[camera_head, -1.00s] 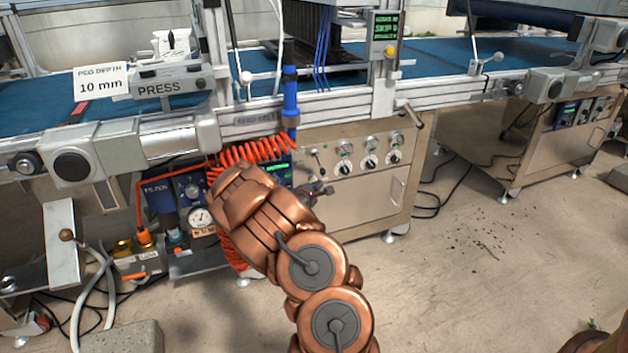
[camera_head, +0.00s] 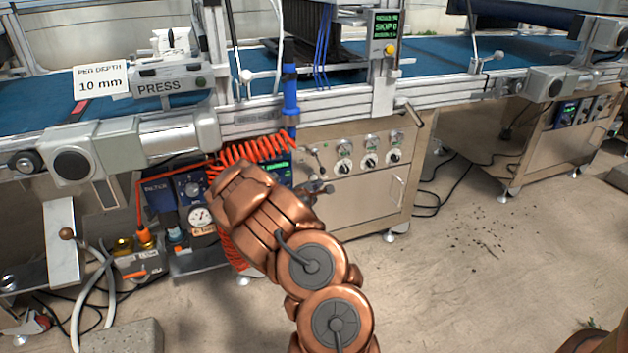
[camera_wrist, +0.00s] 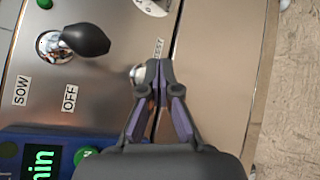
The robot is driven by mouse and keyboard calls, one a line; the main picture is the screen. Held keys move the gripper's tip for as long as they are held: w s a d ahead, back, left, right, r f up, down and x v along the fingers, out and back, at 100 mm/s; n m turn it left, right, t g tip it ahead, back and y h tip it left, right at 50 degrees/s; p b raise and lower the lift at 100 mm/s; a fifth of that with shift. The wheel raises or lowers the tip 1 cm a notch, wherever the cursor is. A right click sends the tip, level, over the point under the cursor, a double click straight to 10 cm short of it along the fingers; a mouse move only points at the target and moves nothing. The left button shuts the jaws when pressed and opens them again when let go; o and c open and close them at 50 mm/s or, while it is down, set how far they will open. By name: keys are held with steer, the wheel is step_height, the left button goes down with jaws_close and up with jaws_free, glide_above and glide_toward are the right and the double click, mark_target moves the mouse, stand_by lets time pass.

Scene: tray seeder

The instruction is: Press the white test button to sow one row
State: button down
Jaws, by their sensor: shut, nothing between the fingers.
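The white test button (camera_wrist: 136,74) shows in the wrist view as a small pale round knob on the steel panel, just left of my fingertips and partly covered by them. In the head view, my gripper (camera_head: 320,188) is small, in front of the left part of the steel control panel (camera_head: 365,192). The button cannot be made out there.
A black-knobbed lever (camera_wrist: 85,40) with SOW and OFF labels stands left of the button. A blue unit with a green display (camera_wrist: 40,160) lies below it. Orange coiled hose (camera_head: 255,150) hangs close behind my arm.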

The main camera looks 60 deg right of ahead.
steer(key=shift+w+d+r+p, duration=0.1)
steer(key=shift+w+p, duration=0.15)
steer(key=shift+p, duration=0.35)
steer(key=shift+w+d+p, duration=0.1)
steer(key=shift+p, duration=0.2)
steer(key=shift+w+d+p, duration=0.3)
steer(key=shift+w+p, duration=0.15)
steer(key=shift+p, duration=0.2)
stand_by(1.0)
stand_by(0.4)
steer(key=shift+s+a, duration=0.55)
steer(key=shift+s, duration=0.25)
steer(key=shift+s+a, duration=0.7)
steer(key=shift+s, duration=0.35)
steer(key=shift+s+a, duration=0.65)
steer(key=shift+s, duration=0.35)
